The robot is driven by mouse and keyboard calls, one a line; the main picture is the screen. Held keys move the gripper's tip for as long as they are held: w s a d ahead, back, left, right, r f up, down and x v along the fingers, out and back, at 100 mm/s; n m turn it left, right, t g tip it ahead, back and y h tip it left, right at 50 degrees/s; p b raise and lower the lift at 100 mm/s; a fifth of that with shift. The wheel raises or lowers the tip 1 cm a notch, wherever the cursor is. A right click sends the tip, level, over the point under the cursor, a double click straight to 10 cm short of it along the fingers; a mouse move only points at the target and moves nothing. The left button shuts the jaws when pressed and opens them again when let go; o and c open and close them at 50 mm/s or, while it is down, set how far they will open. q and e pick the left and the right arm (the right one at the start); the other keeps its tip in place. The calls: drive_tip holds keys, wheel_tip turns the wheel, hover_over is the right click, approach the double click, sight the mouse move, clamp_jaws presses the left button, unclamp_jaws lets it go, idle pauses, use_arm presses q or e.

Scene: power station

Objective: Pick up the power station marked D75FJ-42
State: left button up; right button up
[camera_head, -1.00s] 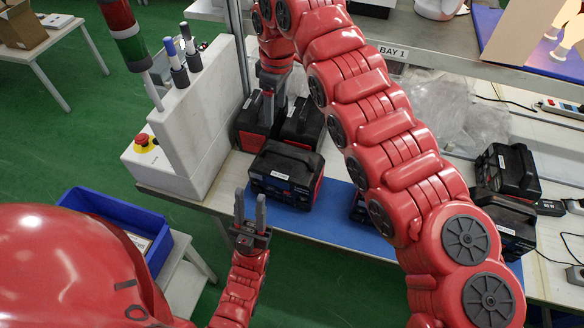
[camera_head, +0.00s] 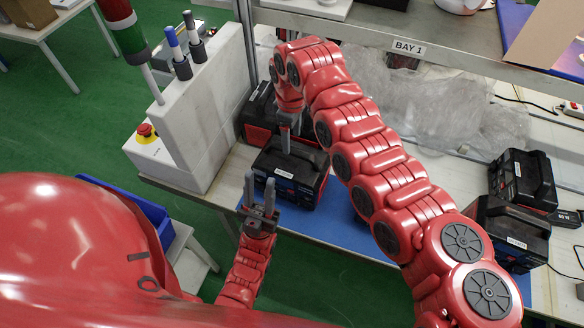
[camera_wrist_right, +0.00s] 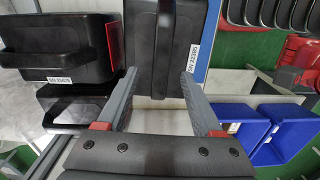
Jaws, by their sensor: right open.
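A black power station (camera_head: 297,167) with red side trim and a white front label stands at the front left of the bench. My right gripper (camera_head: 286,146) is over its top, partly hidden by my arm. In the right wrist view the right gripper (camera_wrist_right: 158,76) is open, its fingers apart over a black power station (camera_wrist_right: 165,45) with an SN label. More power stations stand behind (camera_head: 258,112) and at the right (camera_head: 522,178). I cannot read D75FJ-42 on any. My left gripper (camera_head: 260,180) is open and empty, just in front of the front power station.
A blue mat (camera_head: 335,225) lies along the bench front. A white control box (camera_head: 195,125) with a red button stands left. Clear plastic wrap (camera_head: 440,105) lies behind my right arm. A shelf marked BAY 1 (camera_head: 409,47) overhangs the back. A blue bin (camera_head: 150,212) sits lower left.

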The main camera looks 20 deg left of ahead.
sight(292, 150)
drive_tip(key=shift+f, duration=0.55)
drive_tip(key=shift+f+p, duration=0.2)
drive_tip(key=shift+p, duration=0.25)
drive_tip(key=f+p, duration=0.1)
drive_tip(key=f, duration=0.1)
drive_tip(key=f+p, duration=0.1)
drive_tip(key=shift+s+d+f, duration=0.1)
drive_tip(key=shift+s+f, duration=0.1)
drive_tip(key=shift+f, duration=0.55)
drive_tip(key=shift+w+f, duration=0.1)
drive_tip(key=shift+f, duration=0.15)
clamp_jaws()
